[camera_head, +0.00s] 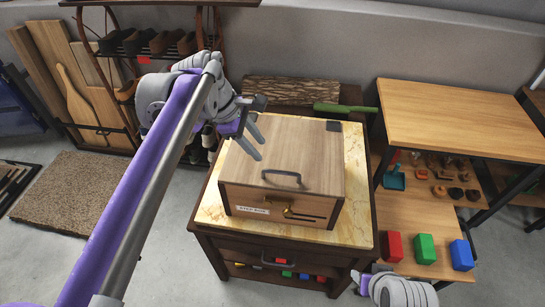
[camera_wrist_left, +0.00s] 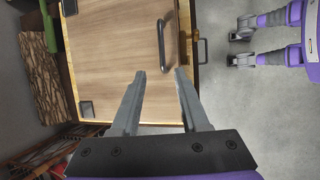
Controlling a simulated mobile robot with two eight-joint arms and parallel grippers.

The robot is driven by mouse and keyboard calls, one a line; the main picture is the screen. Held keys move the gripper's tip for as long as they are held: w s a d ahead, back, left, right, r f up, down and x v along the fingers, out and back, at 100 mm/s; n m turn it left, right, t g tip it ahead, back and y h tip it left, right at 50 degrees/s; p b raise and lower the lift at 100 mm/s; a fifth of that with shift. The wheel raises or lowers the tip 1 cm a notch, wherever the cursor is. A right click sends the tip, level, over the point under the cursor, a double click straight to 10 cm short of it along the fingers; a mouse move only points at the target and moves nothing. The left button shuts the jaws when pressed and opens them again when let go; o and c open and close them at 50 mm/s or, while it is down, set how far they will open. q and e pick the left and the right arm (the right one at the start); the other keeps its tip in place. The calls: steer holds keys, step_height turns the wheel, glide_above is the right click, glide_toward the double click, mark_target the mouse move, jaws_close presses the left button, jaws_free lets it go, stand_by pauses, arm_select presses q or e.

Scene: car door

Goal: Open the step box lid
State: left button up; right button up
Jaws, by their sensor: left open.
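The step box (camera_head: 330,208) is a light wooden box on a marble-topped cabinet, with a label, a small latch-like fitting and dark slots on its front. Its flat lid (camera_head: 305,150) is shut and has a dark bar handle (camera_head: 282,177) near the front edge. The lid (camera_wrist_left: 112,48) and handle (camera_wrist_left: 161,44) also show in the left wrist view. My left gripper (camera_head: 260,149) is open and empty over the lid's left side. In the wrist view, the handle lies beyond the gap between its fingertips (camera_wrist_left: 160,74), apart from them.
The cabinet's marble top (camera_head: 358,200) leaves a narrow margin around the box. A log (camera_head: 290,91) and a green object (camera_head: 345,108) lie behind it. A wooden table (camera_head: 460,118) stands right, with red (camera_head: 393,247), green and blue blocks on a lower shelf.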

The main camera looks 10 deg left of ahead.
mark_target(278, 171)
arm_select(q)
steer(key=x, duration=1)
steer(key=shift+s+d+f+b, duration=0.2)
steer(key=shift+s+f+b, duration=0.05)
steer(key=shift+b, duration=0.05)
jaws_close()
stand_by(1.0)
